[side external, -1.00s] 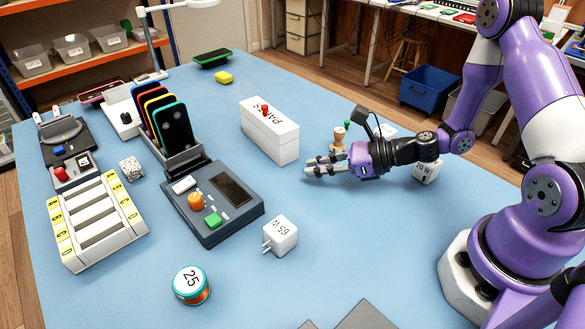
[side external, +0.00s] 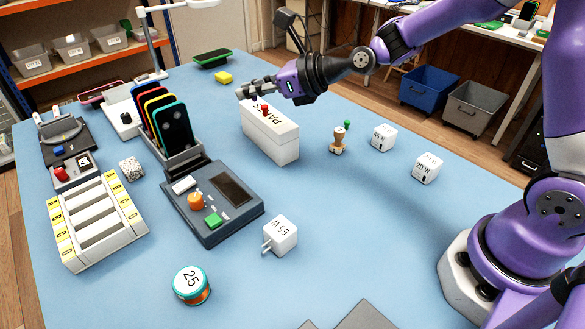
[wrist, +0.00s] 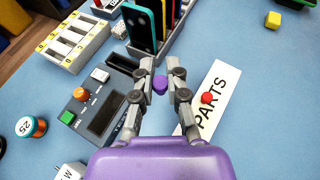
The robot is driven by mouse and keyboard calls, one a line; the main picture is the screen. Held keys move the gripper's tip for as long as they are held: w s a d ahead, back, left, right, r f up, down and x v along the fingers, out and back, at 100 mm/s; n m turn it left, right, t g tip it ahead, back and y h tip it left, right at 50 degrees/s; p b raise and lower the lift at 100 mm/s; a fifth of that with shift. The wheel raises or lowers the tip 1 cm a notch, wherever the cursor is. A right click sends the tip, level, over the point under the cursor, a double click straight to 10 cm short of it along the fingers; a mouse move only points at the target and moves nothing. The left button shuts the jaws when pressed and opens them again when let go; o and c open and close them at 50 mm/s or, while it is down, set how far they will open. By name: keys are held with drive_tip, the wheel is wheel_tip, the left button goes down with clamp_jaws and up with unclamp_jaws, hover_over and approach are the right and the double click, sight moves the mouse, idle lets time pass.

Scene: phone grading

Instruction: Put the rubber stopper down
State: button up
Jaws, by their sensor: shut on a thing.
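My gripper (side external: 243,91) is raised near the far end of the white PARTS box. In the wrist view, my gripper (wrist: 160,80) is shut on a small purple piece, which I take to be the rubber stopper (wrist: 160,85). It sits between the fingertips, with blue table beneath. In the side view I cannot make the stopper out.
The PARTS box (side external: 270,135) with its red knob (side external: 265,109) is close by. The phone rack (side external: 185,158) and grey tester (side external: 212,240) stand left of it. Open blue table (side external: 350,230) lies in front.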

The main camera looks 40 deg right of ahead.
wheel_tip(320, 180, up, 3)
drive_tip(key=w+a+h, duration=0.1)
drive_tip(key=w+a, duration=0.1)
drive_tip(key=w, duration=0.1)
hover_over(260, 105)
drive_tip(key=shift+m, duration=0.3)
wheel_tip(260, 105, down, 6)
drive_tip(key=shift+s+a+r, duration=0.1)
drive_tip(key=shift+s+a, duration=0.05)
drive_tip(key=shift+f, duration=0.2)
drive_tip(key=shift+f+t, duration=0.3)
drive_tip(key=shift+f, duration=1.65)
drive_tip(key=o, duration=0.6)
drive_tip(key=shift+f, duration=0.1)
drive_tip(key=shift+o, duration=0.2)
